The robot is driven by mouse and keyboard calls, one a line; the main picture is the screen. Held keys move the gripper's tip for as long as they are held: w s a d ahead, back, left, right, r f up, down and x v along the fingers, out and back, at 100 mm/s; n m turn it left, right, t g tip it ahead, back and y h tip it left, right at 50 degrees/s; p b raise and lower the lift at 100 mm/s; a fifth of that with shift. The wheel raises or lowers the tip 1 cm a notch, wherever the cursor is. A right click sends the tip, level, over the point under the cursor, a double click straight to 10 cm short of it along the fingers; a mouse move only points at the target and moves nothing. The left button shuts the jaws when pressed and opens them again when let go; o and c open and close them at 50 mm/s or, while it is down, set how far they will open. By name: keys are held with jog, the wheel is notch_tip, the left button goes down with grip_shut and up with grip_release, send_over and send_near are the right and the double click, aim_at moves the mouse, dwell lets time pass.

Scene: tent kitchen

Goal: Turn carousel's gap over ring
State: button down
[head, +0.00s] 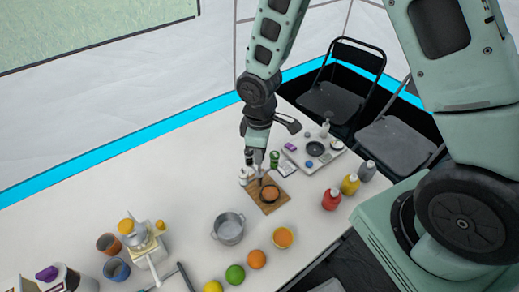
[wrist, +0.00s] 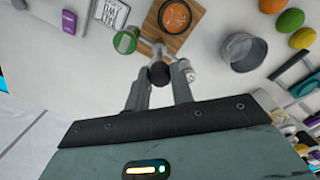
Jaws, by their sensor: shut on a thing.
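My gripper (wrist: 160,82) points down over the table, its two fingers shut on a dark round knob (wrist: 158,72). In the wrist view a green jar (wrist: 126,40) and a white jar (wrist: 189,72) sit around the knob and appear to belong to the carousel, whose frame is mostly hidden. In the head view my gripper (head: 260,168) is between the white jar (head: 245,175) and the green jar (head: 275,157). A wooden board (head: 267,206) with a round orange-filled dish (head: 270,193) lies beside it. I cannot clearly make out the ring or the carousel's gap.
A grey pot (head: 229,230) stands near the board, with several fruits in front. Red (head: 331,199) and yellow (head: 350,185) bottles stand to the right. A tray of small things (head: 328,157) is behind. Folding chairs (head: 340,95) stand beyond the table.

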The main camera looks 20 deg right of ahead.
dwell(0.5)
jog(key=c, duration=1.2)
grip_release()
notch_tip(320, 180, up, 18)
jog(key=shift+f, duration=0.25)
